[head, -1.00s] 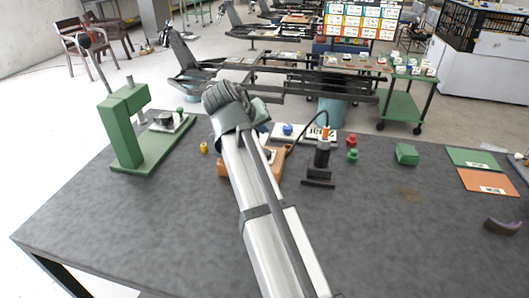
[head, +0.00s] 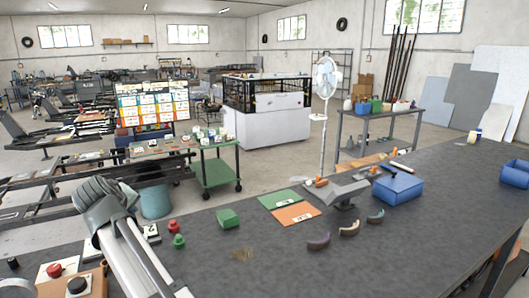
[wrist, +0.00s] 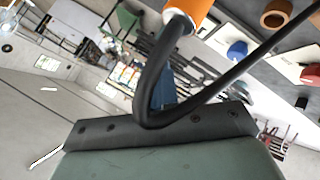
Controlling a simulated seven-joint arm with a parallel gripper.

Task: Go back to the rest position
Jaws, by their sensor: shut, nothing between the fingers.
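My arm rises into the lower left of the head view, its thick grey joint (head: 105,215) above the dark workbench (head: 390,240). My gripper's fingers are hidden there. In the wrist view the grey-green body and dark front edge of my gripper (wrist: 160,135) fill the bottom, and no held object shows. A thick black cable (wrist: 150,95) loops close in front of it, running up to an orange-and-white part (wrist: 192,12). I cannot tell whether the cable touches the gripper. A narrow blue shape behind the cable is partly hidden.
The bench holds a green block (head: 228,218), red knob (head: 173,226), green and orange mats (head: 295,214), several curved pieces (head: 349,228) and a blue bin (head: 398,187). A red button box (head: 53,270) stands left of my arm. The bench's front right is clear.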

